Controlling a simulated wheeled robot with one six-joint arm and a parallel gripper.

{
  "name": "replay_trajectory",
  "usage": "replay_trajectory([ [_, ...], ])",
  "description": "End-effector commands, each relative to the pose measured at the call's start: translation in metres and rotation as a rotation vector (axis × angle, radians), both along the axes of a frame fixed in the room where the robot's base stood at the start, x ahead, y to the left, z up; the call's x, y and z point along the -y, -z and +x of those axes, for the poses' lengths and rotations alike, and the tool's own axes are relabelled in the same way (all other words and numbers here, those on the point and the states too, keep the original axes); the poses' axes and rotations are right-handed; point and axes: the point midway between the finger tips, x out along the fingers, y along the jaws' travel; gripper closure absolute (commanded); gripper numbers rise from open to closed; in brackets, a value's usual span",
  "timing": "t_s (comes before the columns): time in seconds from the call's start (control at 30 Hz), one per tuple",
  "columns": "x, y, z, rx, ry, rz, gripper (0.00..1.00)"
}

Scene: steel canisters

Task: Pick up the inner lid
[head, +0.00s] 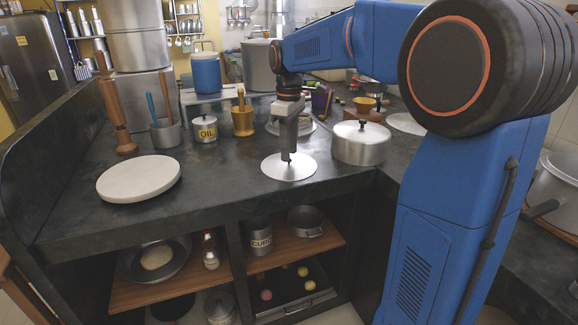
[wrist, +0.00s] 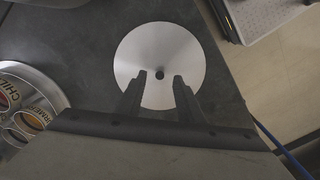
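My gripper (head: 288,158) points down over the lid. Whether the fingers touch the lid cannot be told.
A lidded steel pot (head: 361,147) stands close on the right of the lid. A round spice tin with labelled cups (wrist: 25,105) lies at the left in the wrist view. A pale round board (head: 138,179) is on the left. Counter between board and lid is clear.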

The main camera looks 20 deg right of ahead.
Motion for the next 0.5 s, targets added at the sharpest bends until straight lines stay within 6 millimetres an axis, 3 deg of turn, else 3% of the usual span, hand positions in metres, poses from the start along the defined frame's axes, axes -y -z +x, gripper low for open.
replay_trajectory([
  [0.2, 0.0, 0.022, 0.001, 0.0, 0.0, 0.0, 0.66],
  [0.47, 0.0, 0.025, 0.001, 0.0, 0.0, 0.0, 0.66],
  [0.5, 0.0, 0.025, 0.001, 0.0, 0.0, 0.0, 0.71],
])
